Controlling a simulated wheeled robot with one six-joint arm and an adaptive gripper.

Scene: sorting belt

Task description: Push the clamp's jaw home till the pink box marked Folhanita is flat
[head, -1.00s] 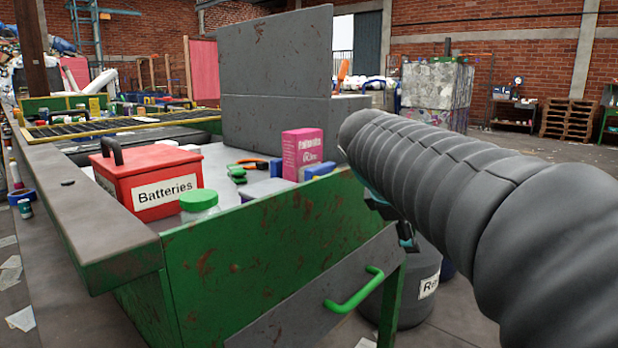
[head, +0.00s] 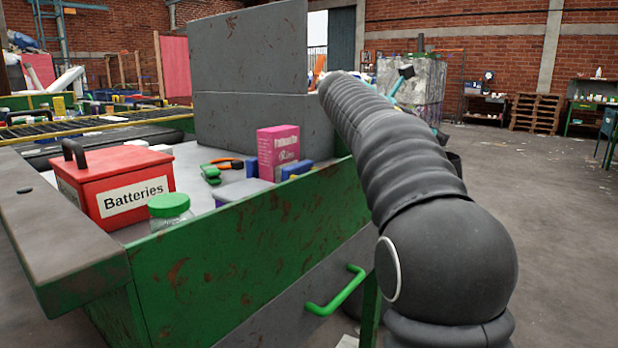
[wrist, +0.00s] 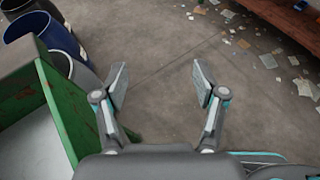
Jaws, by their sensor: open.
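The pink box (head: 279,150) with white lettering stands upright on the pale bench top in the head view. Blue pieces (head: 298,170), perhaps clamp jaws, sit low at its right side, with a bit of blue at its left. I cannot tell which part is the moving jaw, or any gap. My gripper (wrist: 160,84) is open and empty in the wrist view, over floor beside the green bench wall.
A red Batteries case (head: 122,187) and a green-lidded jar (head: 170,210) stand left of the box. Green-handled pliers (head: 211,172) lie between. A tall grey panel (head: 262,125) rises behind. The green front wall (head: 250,245) borders the bench. Bins (wrist: 45,33) stand beside it; floor at right is open.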

